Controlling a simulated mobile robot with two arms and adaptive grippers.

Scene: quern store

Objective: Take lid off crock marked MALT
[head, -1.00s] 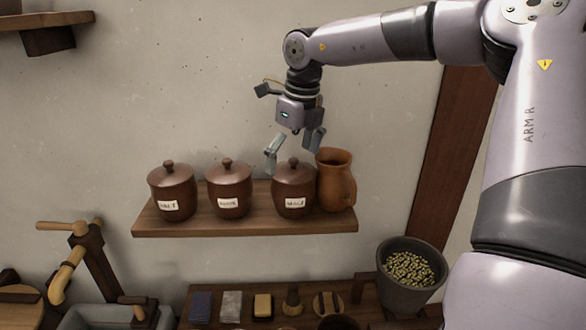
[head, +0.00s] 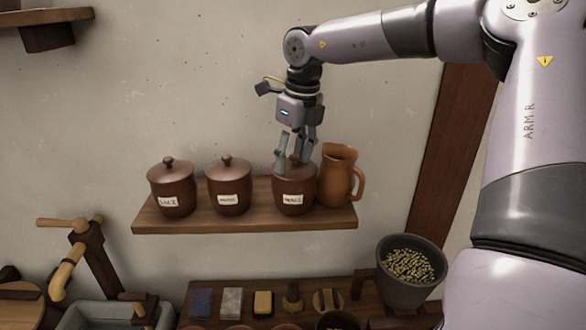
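The crock marked MALT (head: 294,202) is the rightmost of three brown crocks on the wall shelf in the head view; its small label is blurred. Its lid (head: 304,176) sits on the crock, and its knob is mostly hidden by my fingers. My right gripper (head: 291,163) points down from above with its fingers drawn in close on either side of the knob, and looks shut on it. My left gripper is not in view.
Two similar lidded crocks, the left one (head: 172,190) and the middle one (head: 229,190), stand to the left on the shelf (head: 245,222). An orange-brown jug (head: 338,180) stands close on the right. Bare wall lies above.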

